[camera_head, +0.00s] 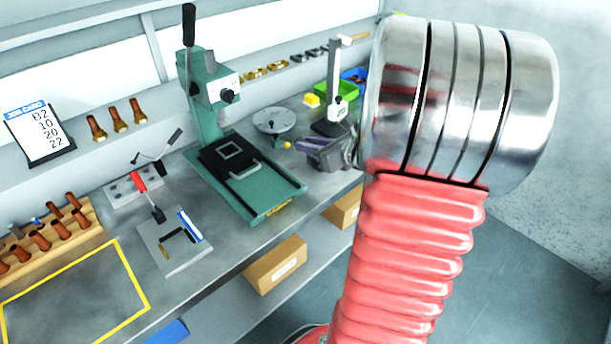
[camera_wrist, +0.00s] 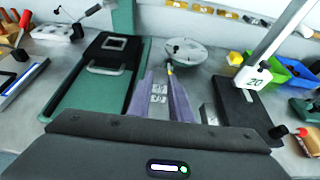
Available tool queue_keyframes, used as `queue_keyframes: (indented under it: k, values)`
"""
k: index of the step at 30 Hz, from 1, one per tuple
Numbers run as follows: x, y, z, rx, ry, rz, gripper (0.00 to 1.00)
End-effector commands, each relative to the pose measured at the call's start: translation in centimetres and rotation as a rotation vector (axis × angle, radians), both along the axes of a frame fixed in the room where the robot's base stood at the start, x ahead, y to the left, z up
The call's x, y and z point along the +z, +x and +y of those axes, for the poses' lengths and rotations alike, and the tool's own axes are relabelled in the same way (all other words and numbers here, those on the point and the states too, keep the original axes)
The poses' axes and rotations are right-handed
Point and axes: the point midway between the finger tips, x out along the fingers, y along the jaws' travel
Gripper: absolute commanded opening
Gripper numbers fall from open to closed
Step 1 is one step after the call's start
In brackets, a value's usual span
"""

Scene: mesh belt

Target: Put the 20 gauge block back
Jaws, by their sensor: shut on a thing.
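My gripper (camera_head: 318,150), with purple fingers, is over the bench in front of a round grey plate. In the wrist view its fingers (camera_wrist: 165,98) are closed on a small light grey block (camera_wrist: 158,93), which I take for the gauge block. Its markings are too small to read. The wrist housing hides the near part of the bench. To the right stands a height gauge (camera_head: 335,105) with a dark base and a white slider. The slider (camera_wrist: 254,78) reads 20 in the wrist view.
A green press (camera_head: 218,120) stands left of my gripper, the round plate (camera_head: 274,121) behind it. Green (camera_wrist: 267,75) and blue (camera_wrist: 297,73) bins are at the right. A grey holed block (camera_head: 122,190), a clamp fixture (camera_head: 172,245) and a job card (camera_head: 40,130) are left.

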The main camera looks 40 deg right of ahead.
Motion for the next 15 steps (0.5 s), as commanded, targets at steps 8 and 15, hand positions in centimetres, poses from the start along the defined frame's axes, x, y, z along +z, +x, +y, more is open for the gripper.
queue_keyframes:
  k: [8,15]
  values:
    - [-0.3,0.0,0.0,-0.001,0.002,0.0,0.0]
    - [-3.4,0.0,0.0,-0.001,0.004,0.002,0.0]
